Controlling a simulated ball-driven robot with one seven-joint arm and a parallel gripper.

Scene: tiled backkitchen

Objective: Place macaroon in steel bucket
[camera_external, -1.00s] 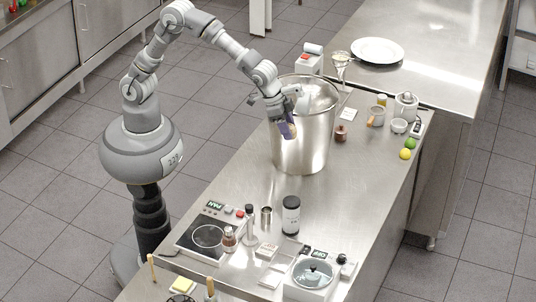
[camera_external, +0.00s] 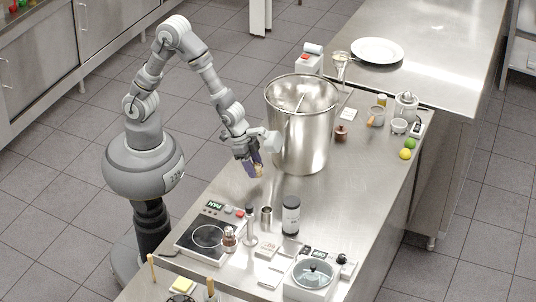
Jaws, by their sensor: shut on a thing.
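The steel bucket (camera_external: 300,140) is a tall, shiny, open-topped pot standing on the steel worktop, with a long thin handle or rod showing inside it. My gripper (camera_external: 257,172) is to the left of the bucket, below its rim level and outside it, pointing down over the worktop. It is shut on a small tan thing, taken to be the macaroon (camera_external: 259,171), which is mostly hidden between the dark purple fingers. The macaroon is too small to make out in detail. The bottom of the bucket's inside is hidden.
A copper pot (camera_external: 341,133), a lime (camera_external: 410,144) and a lemon (camera_external: 405,154) lie right of the bucket. The worktop right of the jar is clear.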

